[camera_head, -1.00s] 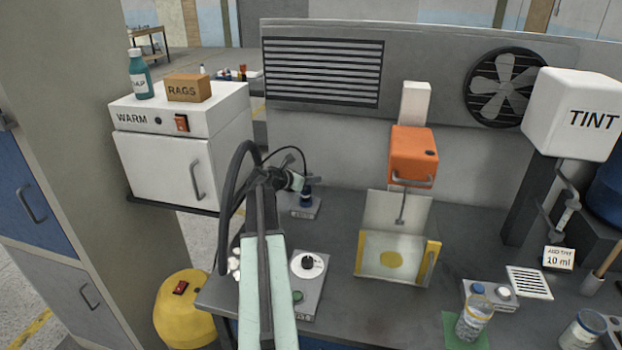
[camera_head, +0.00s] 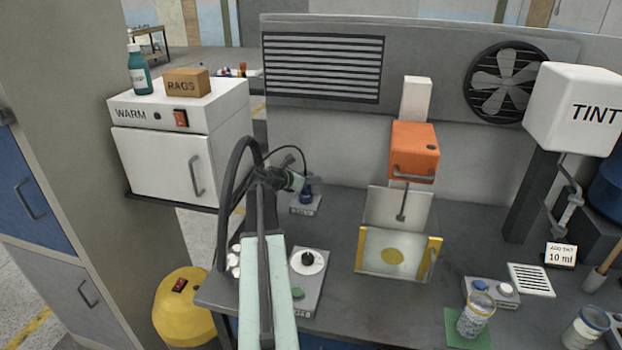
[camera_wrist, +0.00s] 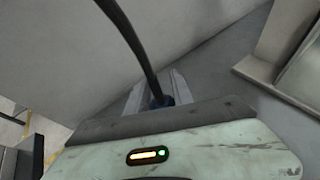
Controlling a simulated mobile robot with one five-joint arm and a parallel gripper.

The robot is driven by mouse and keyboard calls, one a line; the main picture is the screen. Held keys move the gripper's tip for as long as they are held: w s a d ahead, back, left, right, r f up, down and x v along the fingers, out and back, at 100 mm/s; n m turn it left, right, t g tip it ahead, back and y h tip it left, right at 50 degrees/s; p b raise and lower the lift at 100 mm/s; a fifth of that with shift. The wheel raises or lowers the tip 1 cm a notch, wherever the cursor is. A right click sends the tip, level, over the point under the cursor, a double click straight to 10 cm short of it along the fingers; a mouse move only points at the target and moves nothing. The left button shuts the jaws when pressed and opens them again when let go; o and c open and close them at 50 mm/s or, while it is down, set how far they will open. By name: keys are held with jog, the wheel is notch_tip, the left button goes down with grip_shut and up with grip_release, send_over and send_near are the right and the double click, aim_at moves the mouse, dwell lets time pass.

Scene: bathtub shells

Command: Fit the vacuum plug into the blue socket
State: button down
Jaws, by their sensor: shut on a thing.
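My gripper (camera_head: 301,184) is at the blue socket (camera_head: 306,195), which stands on a small grey block (camera_head: 305,208) at the back left of the bench. It is shut on the vacuum plug, and a black cable rises from there. The plug's body is mostly hidden by the gripper. In the wrist view the dark cable runs down to a blue part (camera_wrist: 163,101) above the grey block. The plug looks to be at or just over the socket; I cannot tell whether it is seated.
A grey box with a white dial (camera_head: 308,262) lies in front, beside my arm. The white WARM cabinet (camera_head: 163,165) stands left. An orange-headed press (camera_head: 414,152) stands right of the socket. Bare bench lies between them.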

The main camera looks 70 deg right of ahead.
jog(key=shift+f+b, duration=0.65)
jog(key=shift+f, duration=0.1)
jog(key=c, duration=1)
grip_release()
jog(key=shift+r, duration=0.1)
jog(key=p+v, duration=0.3)
jog(key=v, duration=0.4)
jog(key=shift+w+a+r, duration=0.15)
jog(key=shift+w+a, duration=0.05)
jog(key=shift+a, duration=0.15)
